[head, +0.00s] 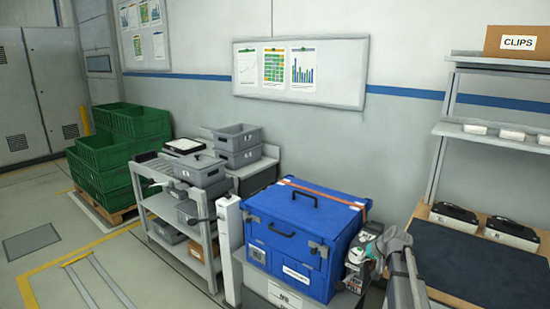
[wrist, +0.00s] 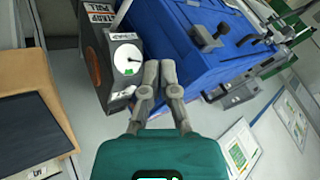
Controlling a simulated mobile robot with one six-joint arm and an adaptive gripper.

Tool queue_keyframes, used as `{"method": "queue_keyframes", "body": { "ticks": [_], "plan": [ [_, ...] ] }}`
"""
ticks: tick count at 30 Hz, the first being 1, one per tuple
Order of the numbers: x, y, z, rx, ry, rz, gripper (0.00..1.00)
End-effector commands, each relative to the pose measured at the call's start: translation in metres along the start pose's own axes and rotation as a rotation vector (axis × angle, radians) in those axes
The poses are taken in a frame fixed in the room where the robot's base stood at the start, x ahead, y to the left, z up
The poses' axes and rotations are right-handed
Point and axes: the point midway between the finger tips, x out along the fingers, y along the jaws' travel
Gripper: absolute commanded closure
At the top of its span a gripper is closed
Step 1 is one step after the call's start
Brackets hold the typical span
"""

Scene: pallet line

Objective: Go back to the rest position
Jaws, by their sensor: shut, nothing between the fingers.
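My gripper (wrist: 159,66) is shut with nothing between its fingers. In the wrist view its fingertips lie in front of a grey strap-pull unit (wrist: 124,50) with a round white dial and the blue case (wrist: 192,22); I cannot tell how far away they are. In the head view my arm reaches in from the lower right, beside the right side of the blue case (head: 300,225). The case is closed, with an orange strap (head: 325,193) over its lid. My arm partly hides the strap-pull unit in the head view.
A workbench with a dark mat (head: 455,265) and small black-topped boxes (head: 512,232) stands at the right, under a shelf with a CLIPS carton (head: 510,42). A grey cart (head: 160,207) and green crates (head: 105,160) stand left. The floor at far left is open.

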Motion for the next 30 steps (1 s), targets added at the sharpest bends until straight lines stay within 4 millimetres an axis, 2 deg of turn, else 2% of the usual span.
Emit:
{"method": "queue_keyframes", "body": {
  "ticks": [1,5,12,18,21,24,30],
  "plan": [
    [-0.005,-0.011,0.014,-0.011,-0.024,0.008,1.00],
    [-0.012,-0.036,0.052,-0.042,-0.099,0.049,1.00],
    [-0.044,-0.086,0.151,-0.120,-0.290,0.181,1.00],
    [-0.078,-0.109,0.220,-0.171,-0.416,0.309,1.00],
    [-0.091,-0.114,0.242,-0.186,-0.455,0.360,1.00],
    [-0.099,-0.116,0.255,-0.196,-0.479,0.393,1.00],
    [-0.103,-0.117,0.261,-0.200,-0.493,0.414,1.00]
  ]
}}
